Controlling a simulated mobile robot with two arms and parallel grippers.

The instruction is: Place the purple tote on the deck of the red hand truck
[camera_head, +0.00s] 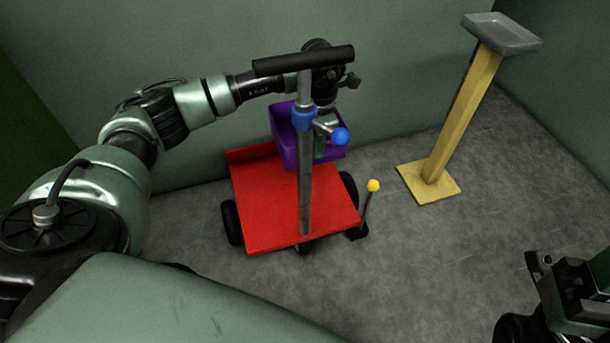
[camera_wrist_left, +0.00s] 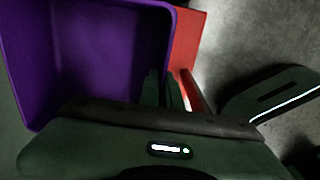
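The purple tote (camera_head: 283,125) is an open box over the rear right part of the red deck (camera_head: 262,205) of the hand truck. Whether its base touches the deck is hard to tell. My left gripper (camera_head: 322,145) is at the tote's right side, partly hidden behind the truck's grey post. In the left wrist view the tote (camera_wrist_left: 85,60) fills the upper left, and the fingers (camera_wrist_left: 164,92) close on its side wall. A strip of the red deck (camera_wrist_left: 188,45) shows beside it. My right gripper (camera_head: 570,285) is at the lower right, away from the tote; its fingers are unclear.
The truck's upright post (camera_head: 305,190) with a black handle (camera_head: 303,60) and blue knob (camera_head: 340,136) stands before the tote. A yellow-knobbed lever (camera_head: 373,186) is at the deck's right. A tan stand (camera_head: 462,120) with a grey tray stands right.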

